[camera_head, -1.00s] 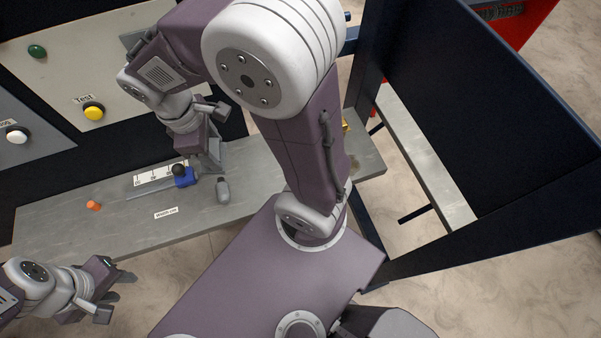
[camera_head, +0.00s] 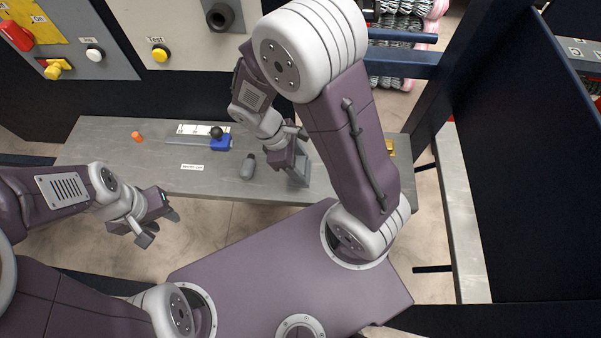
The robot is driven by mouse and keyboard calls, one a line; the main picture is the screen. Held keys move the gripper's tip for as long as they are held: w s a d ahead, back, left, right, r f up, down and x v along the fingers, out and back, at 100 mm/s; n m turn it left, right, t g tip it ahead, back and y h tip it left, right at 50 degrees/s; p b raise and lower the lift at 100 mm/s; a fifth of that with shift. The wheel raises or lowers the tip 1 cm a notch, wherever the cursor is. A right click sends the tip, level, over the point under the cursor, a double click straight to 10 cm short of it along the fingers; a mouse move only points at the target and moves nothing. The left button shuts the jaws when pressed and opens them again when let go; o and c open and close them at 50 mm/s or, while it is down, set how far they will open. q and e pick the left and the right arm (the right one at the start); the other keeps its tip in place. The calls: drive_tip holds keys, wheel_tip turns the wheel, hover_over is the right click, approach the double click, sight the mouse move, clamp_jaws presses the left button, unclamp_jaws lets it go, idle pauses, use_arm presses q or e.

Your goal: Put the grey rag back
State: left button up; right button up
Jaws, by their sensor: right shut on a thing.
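My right gripper (camera_head: 297,176) is over the right half of the grey workbench (camera_head: 345,176), pointing down. It is shut on a grey piece (camera_head: 300,165) that looks like the grey rag, mostly hidden by the fingers. I cannot tell if the rag touches the bench top. My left gripper (camera_head: 171,214) hangs in front of the bench's front edge, away from everything on it. Its dark fingers are small and seen from above, so I cannot tell if they are open.
On the bench lie a blue caliper-like tool with a black knob (camera_head: 221,142), a grey bottle-shaped item (camera_head: 248,166), an orange plug (camera_head: 137,136) and a white label (camera_head: 192,167). A yellow item (camera_head: 389,147) is at the right end. A button panel (camera_head: 165,35) stands behind.

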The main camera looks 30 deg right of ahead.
drive_tip(key=shift+w+f, duration=0.1)
drive_tip(key=shift+f, duration=0.05)
wheel_tip(320, 180, down, 3)
drive_tip(key=shift+r, duration=0.2)
drive_tip(key=shift+f, duration=0.55)
drive_tip(key=shift+f, duration=0.1)
drive_tip(key=o, duration=1.2)
